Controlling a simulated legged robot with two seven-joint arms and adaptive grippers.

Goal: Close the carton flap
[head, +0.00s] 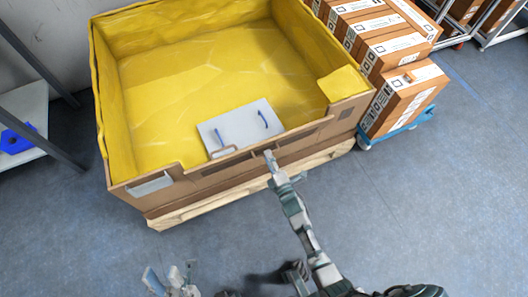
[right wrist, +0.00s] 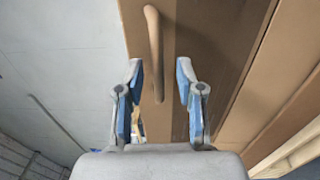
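The large brown carton (head: 125,195) is lined with yellow sheeting and open at the top. Its front wall has a lower middle section (head: 300,140); whether this is a flap folded down, I cannot tell. My right gripper (head: 270,155) is at this section's top edge, near the middle. In the right wrist view, my right gripper (right wrist: 159,72) is open, and a rounded brown bar (right wrist: 154,40) on the cardboard shows between its fingers, with gaps on both sides. My left gripper (head: 170,282) is open and empty, low over the floor, apart from the carton.
A grey-white panel (head: 240,123) with blue handles lies inside the carton near the front. The carton stands on a wooden pallet (head: 250,185). Stacked brown boxes (head: 400,95) stand on a blue dolly (head: 405,130) at right. A shelf (head: 25,110) is at left. The front floor is clear.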

